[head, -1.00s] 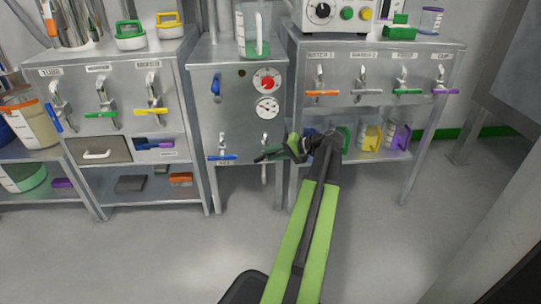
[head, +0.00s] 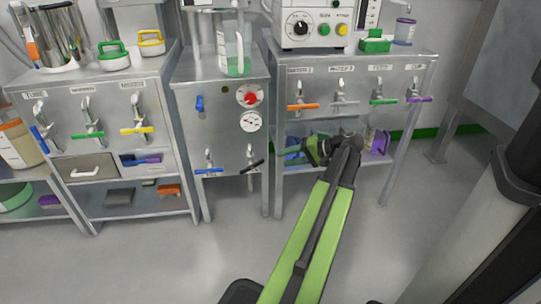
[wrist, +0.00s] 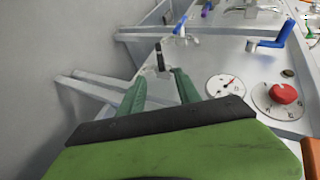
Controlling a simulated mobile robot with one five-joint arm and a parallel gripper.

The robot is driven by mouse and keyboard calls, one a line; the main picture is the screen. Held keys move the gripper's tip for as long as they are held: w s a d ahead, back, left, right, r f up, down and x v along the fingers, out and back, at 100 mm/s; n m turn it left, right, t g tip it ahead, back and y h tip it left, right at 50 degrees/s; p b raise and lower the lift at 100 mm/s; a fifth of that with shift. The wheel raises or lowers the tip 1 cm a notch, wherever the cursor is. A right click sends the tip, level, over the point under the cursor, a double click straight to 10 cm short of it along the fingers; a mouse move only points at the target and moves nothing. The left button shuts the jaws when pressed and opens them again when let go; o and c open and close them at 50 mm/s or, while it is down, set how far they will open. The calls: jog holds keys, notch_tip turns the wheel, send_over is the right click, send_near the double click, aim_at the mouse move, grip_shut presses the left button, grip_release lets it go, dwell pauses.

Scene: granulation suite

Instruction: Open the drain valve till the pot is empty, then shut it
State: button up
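The middle steel cabinet (head: 222,130) carries two low taps on its front: one with a blue handle (head: 208,171) and one with a black handle (head: 252,166). The black handle lies aslant, its right end higher. Its spout points down with no vessel seen below. My gripper (head: 288,153) is to the right of the black handle, apart from it. In the wrist view its green fingers (wrist: 160,90) are spread and empty, with the black handle (wrist: 160,56) beyond their tips. Which tap is the drain is not readable, and I cannot identify the pot.
A blue lever (head: 200,104), a red knob (head: 250,97) and a gauge (head: 251,122) sit higher on the panel. A clear jug (head: 236,66) stands on top. The right bench (head: 350,72) has several coloured taps. The floor in front is clear.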

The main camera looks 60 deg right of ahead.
jog(key=v, duration=0.3)
jog(key=shift+s+r+p, duration=0.1)
jog(key=shift+s+p, duration=0.2)
jog(key=shift+p, duration=0.1)
